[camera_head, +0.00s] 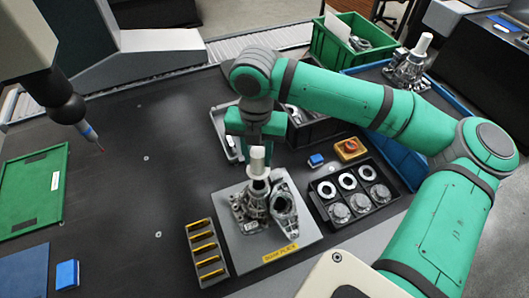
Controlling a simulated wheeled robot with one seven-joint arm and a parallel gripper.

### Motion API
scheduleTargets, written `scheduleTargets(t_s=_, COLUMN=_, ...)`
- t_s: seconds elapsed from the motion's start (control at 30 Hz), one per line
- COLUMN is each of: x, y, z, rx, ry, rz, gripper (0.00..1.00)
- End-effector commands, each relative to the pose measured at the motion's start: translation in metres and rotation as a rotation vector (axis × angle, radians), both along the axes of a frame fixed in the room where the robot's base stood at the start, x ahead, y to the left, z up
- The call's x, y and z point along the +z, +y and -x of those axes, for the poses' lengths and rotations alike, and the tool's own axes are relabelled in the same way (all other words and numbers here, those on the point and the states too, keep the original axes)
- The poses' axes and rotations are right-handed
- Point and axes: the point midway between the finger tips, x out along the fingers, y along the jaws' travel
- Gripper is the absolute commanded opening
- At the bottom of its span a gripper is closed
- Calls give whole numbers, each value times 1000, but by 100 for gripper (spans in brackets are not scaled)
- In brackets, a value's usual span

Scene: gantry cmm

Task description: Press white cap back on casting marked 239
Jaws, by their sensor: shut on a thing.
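My gripper (257,146) points down over the grey plate (235,262) and is shut on the white cap (257,160). The cap is upright, a pale cylinder with a wider lower rim. It is right over the upright neck of a grey metal casting (250,211) on the plate. I cannot tell whether the cap touches the neck. A second grey metal piece (286,212) with an open face stands close against the casting's right side. The fingertips are hard to make out, and no number 239 is legible.
A black tray (318,205) with white rings and round metal parts is at right. A yellow-slotted rack (206,250) stands left of the plate. Another white-capped casting (408,68) is in the blue tray at back right. A probe (88,133) hangs at left.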

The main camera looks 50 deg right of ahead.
Motion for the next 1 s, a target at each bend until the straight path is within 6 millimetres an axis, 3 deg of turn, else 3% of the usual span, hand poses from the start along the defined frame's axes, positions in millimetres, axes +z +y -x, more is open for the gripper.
scheduleTargets(t_s=0.6, x=-48, y=1, z=0, rx=1, ry=0, rz=-1, gripper=10)
scheduleTargets(t_s=1.0, x=-61, y=0, z=0, rx=0, ry=0, rz=0, gripper=10)
